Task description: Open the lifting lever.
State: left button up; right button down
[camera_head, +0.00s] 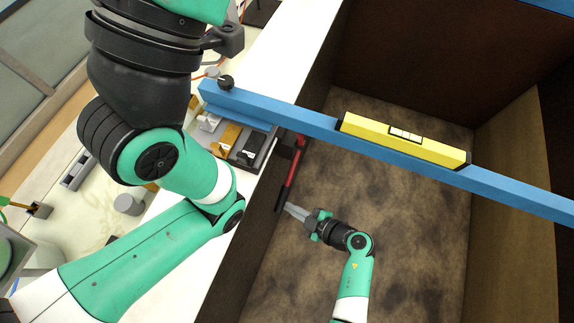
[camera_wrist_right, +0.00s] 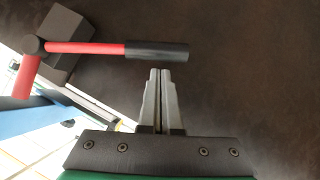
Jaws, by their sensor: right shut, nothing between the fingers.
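The lifting lever (camera_head: 290,172) is a red rod with a black grip, mounted at the left wall of the flume just below the blue beam. In the right wrist view the lever (camera_wrist_right: 95,48) runs across the upper left from a dark block, its black grip (camera_wrist_right: 157,50) ending just beyond my fingertips. My right gripper (camera_head: 287,208) is shut and empty, close to the lower end of the grip; it also shows in the wrist view (camera_wrist_right: 160,72). Whether the fingertips touch the grip, I cannot tell. My left arm crosses the left side; its gripper is not visible.
A blue beam (camera_head: 300,118) spans the flume, with a yellow level (camera_head: 405,139) on it. The brown flume floor (camera_head: 410,230) is clear right of my right arm. A light bench with small items, including a grey cylinder (camera_head: 128,204), lies outside the left wall.

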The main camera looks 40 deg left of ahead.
jog(key=p+v, duration=0.3)
jog(key=v, duration=0.6)
